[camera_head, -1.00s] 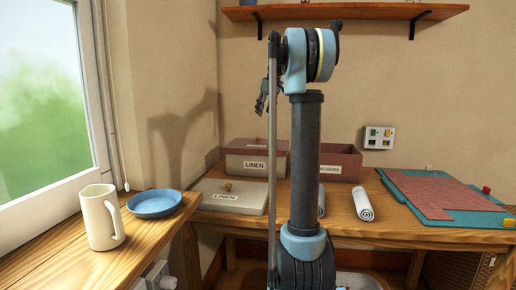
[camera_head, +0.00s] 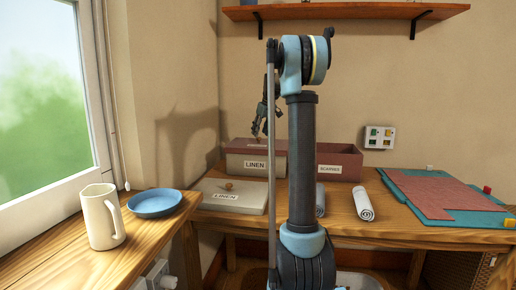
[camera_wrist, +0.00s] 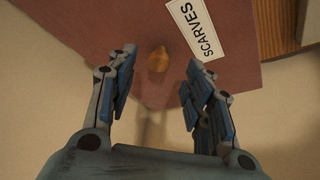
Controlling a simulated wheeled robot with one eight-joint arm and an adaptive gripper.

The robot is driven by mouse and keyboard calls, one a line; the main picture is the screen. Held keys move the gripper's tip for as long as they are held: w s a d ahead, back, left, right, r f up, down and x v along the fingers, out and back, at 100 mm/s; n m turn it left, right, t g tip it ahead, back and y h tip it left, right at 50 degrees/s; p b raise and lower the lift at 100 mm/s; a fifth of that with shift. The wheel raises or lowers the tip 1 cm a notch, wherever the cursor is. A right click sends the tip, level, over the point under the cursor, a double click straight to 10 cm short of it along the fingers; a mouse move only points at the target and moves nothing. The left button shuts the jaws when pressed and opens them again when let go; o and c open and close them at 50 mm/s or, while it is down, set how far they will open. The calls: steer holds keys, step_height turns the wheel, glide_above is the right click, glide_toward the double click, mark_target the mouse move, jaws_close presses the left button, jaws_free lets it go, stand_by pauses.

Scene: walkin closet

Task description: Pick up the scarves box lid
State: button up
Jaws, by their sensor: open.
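The scarves box lid (camera_wrist: 220,75) is a flat reddish panel with a white SCARVES label and a small wooden knob (camera_wrist: 158,60). In the head view a reddish lid (camera_head: 240,144) lies on top of the beige LINEN box (camera_head: 240,163). My gripper (camera_head: 260,128) is directly above this lid, pointing down, close to the knob. In the wrist view my gripper (camera_wrist: 156,75) is open, with the knob between its fingers and nothing gripped. The reddish SCARVES box (camera_head: 345,155) stands to the right, open on top and partly hidden behind my arm.
A cream LINEN lid (camera_head: 245,200) with a knob lies in front of the boxes. Rolled towels (camera_head: 363,205) and a teal mat (camera_head: 460,215) are to the right. A blue plate (camera_head: 155,203) and white jug (camera_head: 102,217) stand at left. A shelf (camera_head: 370,11) is above.

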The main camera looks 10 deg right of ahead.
mark_target(259, 143)
steer(key=x, duration=0.3)
steer(key=shift+w+f, duration=0.2)
steer(key=shift+f, duration=0.15)
jaws_close()
steer(key=shift+a, duration=0.1)
